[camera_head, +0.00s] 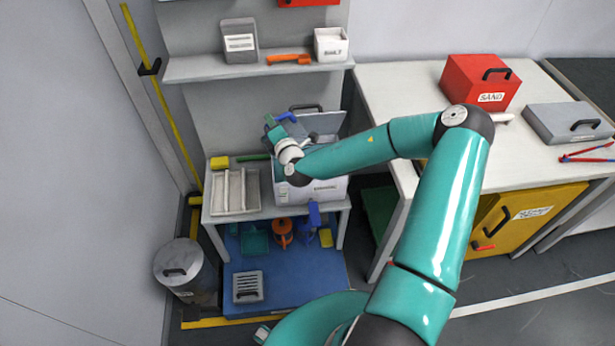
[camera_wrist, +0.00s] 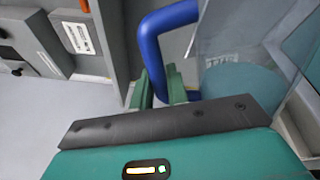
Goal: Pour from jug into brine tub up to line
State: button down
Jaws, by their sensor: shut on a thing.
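My gripper (camera_wrist: 160,92) is shut on the blue handle of a clear jug (camera_wrist: 240,45). The jug's see-through body fills the right of the wrist view, with a pale label seen on or through it. In the head view my gripper (camera_head: 276,128) is above a pale, labelled tub (camera_head: 325,192) with its grey lid raised at the back. I take this for the brine tub; its label is too small to read. The jug's blue handle (camera_head: 287,117) shows over the tub, but its body is hard to make out. The line and any liquid level cannot be seen.
The tub shares its shelf with a beige divided tray (camera_head: 236,212) on the left. A higher shelf (camera_head: 215,69) holds a grey box, an orange tool and a white container. A red SAND box (camera_head: 480,83) stands on the white bench at right. A grey bin (camera_head: 183,268) stands lower left.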

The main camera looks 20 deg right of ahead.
jog(key=shift+r, duration=0.1)
jog(key=shift+w+a+f+n, duration=0.1)
jog(key=shift+a+f+n, duration=0.15)
jog(key=shift+a+n, duration=0.3)
jog(key=shift+a+f+n, duration=0.25)
jog(key=shift+a+n, duration=0.15)
jog(key=shift+n, duration=0.15)
jog(key=shift+a+f+n, duration=0.35)
jog(key=shift+a+n, duration=0.1)
jog(key=shift+n, duration=0.15)
notch_tip(320, 180, down, 6)
jog(key=n, duration=0.8)
jog(key=shift+a+f+n, duration=0.15)
jog(key=shift+f+n, duration=0.1)
jog(key=shift+n, duration=0.15)
jog(key=shift+f+n, duration=0.55)
jog(key=shift+n, duration=0.35)
